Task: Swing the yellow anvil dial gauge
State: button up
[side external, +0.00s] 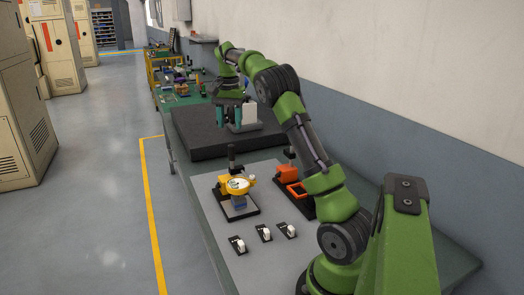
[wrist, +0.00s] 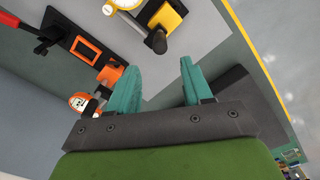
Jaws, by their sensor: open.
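The yellow dial gauge (side external: 237,184) has a white round face and sits on a dark base with a black post, on a light grey mat near the front of the bench. In the wrist view its yellow and white part (wrist: 128,4) shows at the top edge, partly cut off. My gripper (side external: 234,124) hangs above the dark slab behind the gauge, apart from it. In the wrist view the teal fingers (wrist: 163,85) stand apart with nothing between them.
An orange fixture (side external: 289,173) stands on a black base right of the gauge. Several small white-levered switches (side external: 264,233) lie in front. A thick dark slab (side external: 190,142) lies behind. Tools and parts crowd the far bench end. The wall (side external: 400,70) is at the right.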

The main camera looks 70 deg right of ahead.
aim_at(231, 145)
notch_tip(231, 145, down, 11)
jog(key=shift+r, duration=0.1)
dwell(0.3)
grip_shut()
